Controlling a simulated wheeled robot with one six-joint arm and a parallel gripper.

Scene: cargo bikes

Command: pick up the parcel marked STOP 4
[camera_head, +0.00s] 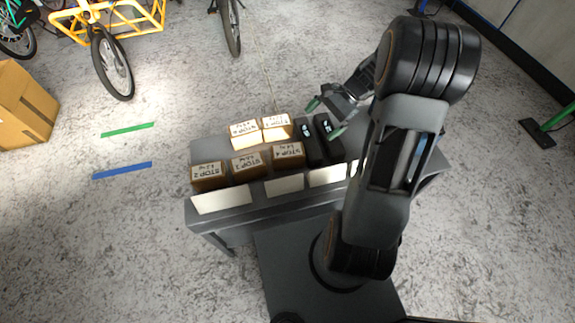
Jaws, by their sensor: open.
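The parcel whose upside-down label seems to read STOP 4 (288,156) is a brown box at the right end of the front row on a grey bench (225,209). To its left stand similar parcels that seem to read STOP 3 (250,164) and STOP 2 (207,176). My gripper (326,118) is open, its green-tipped fingers apart. In the picture it is up and right of the STOP 4 parcel, above or beside the two black items. Its height over them is hard to tell. Nothing shows between the fingers.
Two more brown parcels (244,133) (277,127) with unclear labels stand behind the front row. Two black items (304,137) (327,129) stand right of them, close to the STOP 4 parcel. A large carton (22,105) and a yellow cargo bike (110,20) are at the left.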

